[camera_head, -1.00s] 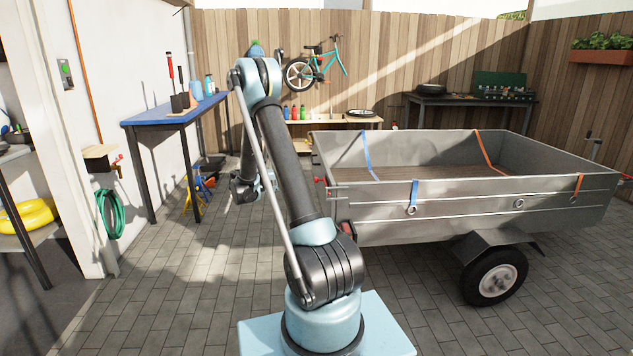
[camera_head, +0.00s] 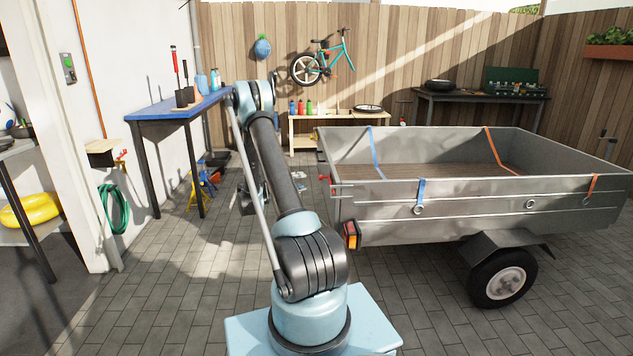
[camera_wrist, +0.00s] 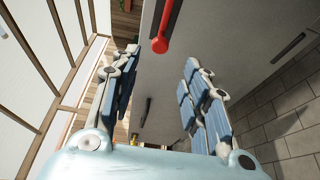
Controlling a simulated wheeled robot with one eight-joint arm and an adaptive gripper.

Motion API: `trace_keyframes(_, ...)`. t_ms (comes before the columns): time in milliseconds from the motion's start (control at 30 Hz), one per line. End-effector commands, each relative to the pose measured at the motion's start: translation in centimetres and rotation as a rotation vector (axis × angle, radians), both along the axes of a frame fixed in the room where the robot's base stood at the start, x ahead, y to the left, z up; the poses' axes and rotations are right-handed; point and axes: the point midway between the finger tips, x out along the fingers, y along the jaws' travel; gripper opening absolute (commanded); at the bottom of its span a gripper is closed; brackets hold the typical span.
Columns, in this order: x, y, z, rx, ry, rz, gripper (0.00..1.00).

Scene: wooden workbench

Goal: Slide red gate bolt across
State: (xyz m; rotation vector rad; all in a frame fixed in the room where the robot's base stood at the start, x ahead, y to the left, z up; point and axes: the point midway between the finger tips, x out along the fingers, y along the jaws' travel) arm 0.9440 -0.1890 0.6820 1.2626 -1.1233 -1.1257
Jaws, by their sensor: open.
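The red bolt (camera_wrist: 161,40) shows in the wrist view as a red bar with a rounded knob at its lower end, against a grey metal panel. It lies ahead of my gripper (camera_wrist: 160,66), between the lines of its two blue-padded fingers. The fingers are wide apart with nothing between them, and no contact with the bolt is visible. In the head view, small red parts (camera_head: 324,178) show at the left end of the grey trailer (camera_head: 470,205). My gripper is mostly hidden behind my arm there.
The blue workbench (camera_head: 175,108) stands at the left, with a green hose (camera_head: 115,208) on the wall nearby. A low wooden bench (camera_head: 335,120) stands along the fence. Paving is clear between my base and the trailer wheel (camera_head: 503,278).

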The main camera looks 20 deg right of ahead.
Motion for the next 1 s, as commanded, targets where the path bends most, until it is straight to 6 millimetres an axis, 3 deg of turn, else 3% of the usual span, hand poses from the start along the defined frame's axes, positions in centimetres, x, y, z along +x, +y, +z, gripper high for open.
trace_keyframes(300, 0.5, -6.1, 0.0, 0.0, 0.0, -0.007, 0.42)
trace_keyframes(500, 0.9, -9.1, 0.0, 0.0, 0.0, -0.005, 0.42)
trace_keyframes(700, 1.1, -10.8, 0.0, 0.0, 0.0, -0.004, 0.42)
trace_keyframes(1000, 1.2, -11.2, 0.0, 0.0, 0.0, -0.003, 0.42)
